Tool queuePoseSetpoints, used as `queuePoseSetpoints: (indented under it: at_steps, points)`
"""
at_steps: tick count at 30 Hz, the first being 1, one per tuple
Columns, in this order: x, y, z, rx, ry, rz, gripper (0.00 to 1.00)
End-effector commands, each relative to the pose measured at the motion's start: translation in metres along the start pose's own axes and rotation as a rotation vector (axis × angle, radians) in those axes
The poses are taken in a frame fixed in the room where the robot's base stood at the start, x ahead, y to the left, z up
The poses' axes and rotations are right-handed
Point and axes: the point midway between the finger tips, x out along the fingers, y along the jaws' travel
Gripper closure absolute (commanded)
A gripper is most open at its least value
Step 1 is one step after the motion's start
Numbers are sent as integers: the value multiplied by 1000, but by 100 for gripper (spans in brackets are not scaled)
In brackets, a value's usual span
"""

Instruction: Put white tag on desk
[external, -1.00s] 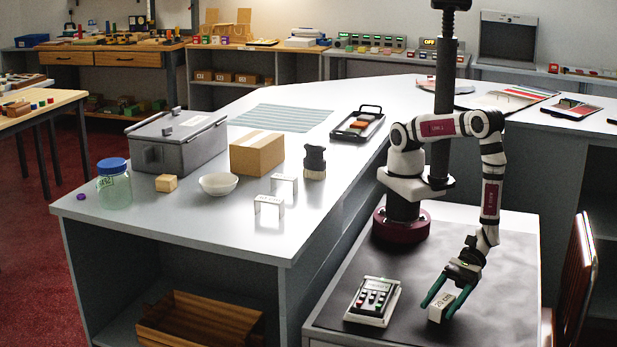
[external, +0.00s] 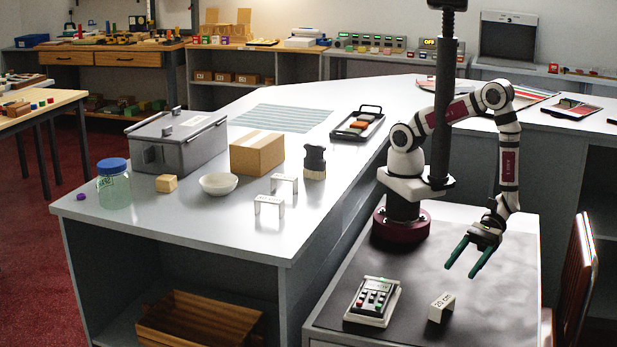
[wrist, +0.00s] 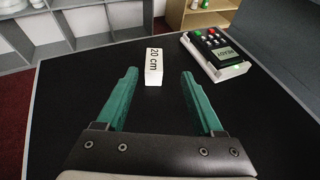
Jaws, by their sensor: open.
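The white tag (external: 441,307) is a small block marked "20 cm". It stands on the dark top of the desk (external: 400,277), right of a button device. In the wrist view the tag (wrist: 154,66) is ahead of the fingertips and between their lines, with dark surface around it. My gripper (external: 464,271) has green fingers. It is open and empty, raised above and behind the tag in the external view, and apart from it. The open fingers also show in the wrist view (wrist: 160,76).
The button device (external: 372,301) stands left of the tag; it also shows in the wrist view (wrist: 215,55). The grey counter (external: 330,200) to the left holds two white bridge-shaped pieces, a bowl and boxes. A chair (external: 574,285) is at the right. The desk's middle is clear.

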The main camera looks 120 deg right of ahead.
Motion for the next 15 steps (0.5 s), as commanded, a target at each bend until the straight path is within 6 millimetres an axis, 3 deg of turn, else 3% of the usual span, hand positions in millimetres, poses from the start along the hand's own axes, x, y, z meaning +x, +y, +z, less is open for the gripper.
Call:
queuePoseSetpoints:
  at_steps: [2, 4, 7, 9, 12, 15]
  points:
    - [18, -27, 28, 132, 7, -134, 31]
    - [40, -79, 66, 355, 12, -360, 31]
    - [46, -187, 113, 804, -13, -796, 31]
    - [24, -259, 127, 1152, -60, -1117, 31]
    - [-31, -327, 126, 1702, -184, -1567, 31]
    - [-81, -345, 119, 2262, -360, -1926, 31]
